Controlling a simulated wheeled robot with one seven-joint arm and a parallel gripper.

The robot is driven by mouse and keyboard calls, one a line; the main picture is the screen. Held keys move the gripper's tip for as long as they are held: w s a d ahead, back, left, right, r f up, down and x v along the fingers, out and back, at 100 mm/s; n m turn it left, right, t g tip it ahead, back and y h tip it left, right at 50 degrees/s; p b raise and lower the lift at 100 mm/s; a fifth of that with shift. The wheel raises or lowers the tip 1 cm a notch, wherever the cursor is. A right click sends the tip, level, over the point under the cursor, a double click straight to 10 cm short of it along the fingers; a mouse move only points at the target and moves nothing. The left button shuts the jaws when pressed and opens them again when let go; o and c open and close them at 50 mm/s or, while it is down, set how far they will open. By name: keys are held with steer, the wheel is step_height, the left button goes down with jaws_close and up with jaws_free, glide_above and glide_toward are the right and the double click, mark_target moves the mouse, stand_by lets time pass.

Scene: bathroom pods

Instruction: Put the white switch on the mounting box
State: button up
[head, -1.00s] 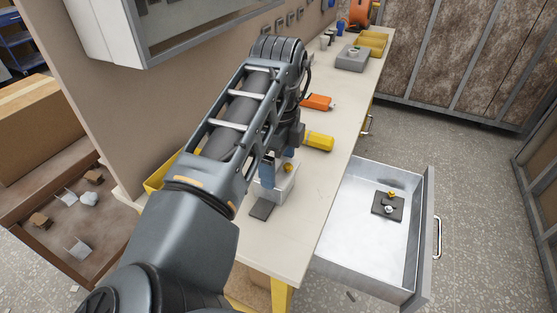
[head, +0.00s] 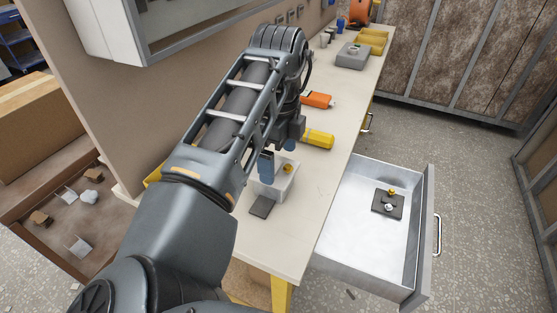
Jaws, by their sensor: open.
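A small white box (head: 284,187) stands on the near part of the workbench, with a small yellow-gold piece (head: 288,168) at its top. It may be the mounting box, but I cannot tell for sure. My gripper (head: 279,156) is over the box's back part, with its blue-tipped fingers apart. I see nothing held between them, though my arm hides part of that space. I cannot pick out a white switch with certainty. A flat dark grey plate (head: 262,206) lies on the bench just in front of the box.
An open drawer (head: 345,215) holds a dark plate with gold and silver knobs (head: 387,204). A yellow tool (head: 318,138) and an orange one (head: 318,100) lie farther along the bench (head: 305,225). A grey box (head: 353,57) and yellow trays (head: 373,41) stand at its far end.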

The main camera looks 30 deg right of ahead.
mark_target(279, 167)
step_height(279, 167, up, 10)
steer(key=shift+r+b, duration=0.2)
steer(key=shift+b, duration=0.2)
